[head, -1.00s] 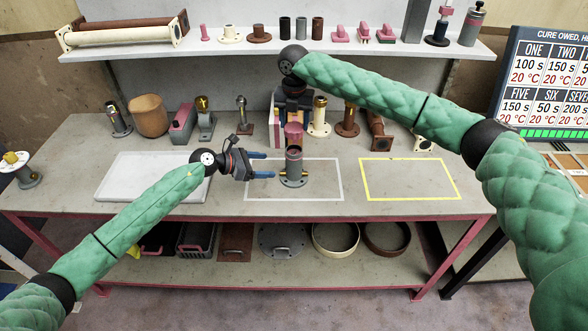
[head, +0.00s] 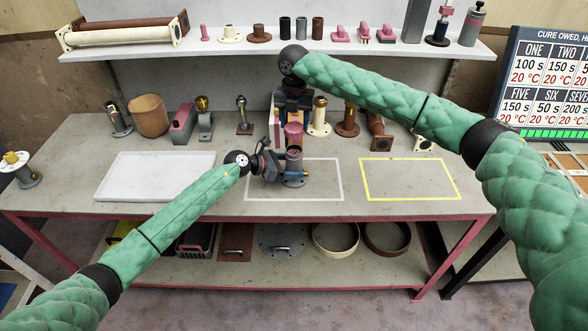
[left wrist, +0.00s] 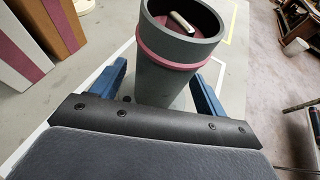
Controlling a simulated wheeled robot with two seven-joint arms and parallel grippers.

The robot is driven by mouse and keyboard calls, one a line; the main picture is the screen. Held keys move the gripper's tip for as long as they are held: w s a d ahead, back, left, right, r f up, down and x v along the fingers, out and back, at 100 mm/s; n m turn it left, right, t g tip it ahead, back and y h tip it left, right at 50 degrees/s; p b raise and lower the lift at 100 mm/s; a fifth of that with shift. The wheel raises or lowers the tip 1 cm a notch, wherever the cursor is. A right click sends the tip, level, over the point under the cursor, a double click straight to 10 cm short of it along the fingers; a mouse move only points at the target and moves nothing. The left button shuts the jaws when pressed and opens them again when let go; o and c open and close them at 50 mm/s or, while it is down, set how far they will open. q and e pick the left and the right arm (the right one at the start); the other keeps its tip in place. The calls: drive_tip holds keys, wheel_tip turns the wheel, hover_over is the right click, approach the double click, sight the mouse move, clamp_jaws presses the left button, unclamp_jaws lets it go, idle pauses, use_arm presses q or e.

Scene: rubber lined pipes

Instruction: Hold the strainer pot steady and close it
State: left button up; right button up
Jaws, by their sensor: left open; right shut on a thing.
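The strainer pot (head: 293,166) is a grey upright cylinder on a flanged foot, inside the white outline on the bench. In the left wrist view the pot (left wrist: 168,68) shows a pink ring below its open rim and a dark red piece with a pale bar inside. My left gripper (head: 294,179) is open, with its blue fingers on either side of the pot's lower body; contact cannot be told. My right gripper (head: 293,116) is shut on a pink cylindrical piece (head: 293,131), which appears just above or behind the pot's mouth. Its fingertips are mostly hidden.
A white tray (head: 125,190) lies left on the bench, and an empty yellow outline (head: 410,197) lies right. Several fittings stand along the back, including a brass-topped pale one (head: 319,127) close beside my right gripper. A shelf (head: 225,45) with parts runs above.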

use_arm(q)
drive_tip(key=shift+x, duration=0.75)
drive_tip(key=c, duration=1.4)
drive_tip(key=shift+c, duration=0.2)
use_arm(e)
drive_tip(key=shift+f, duration=2.5)
drive_tip(key=shift+f, duration=0.1)
drive_tip(key=shift+f, duration=0.75)
drive_tip(key=shift+f, duration=0.6)
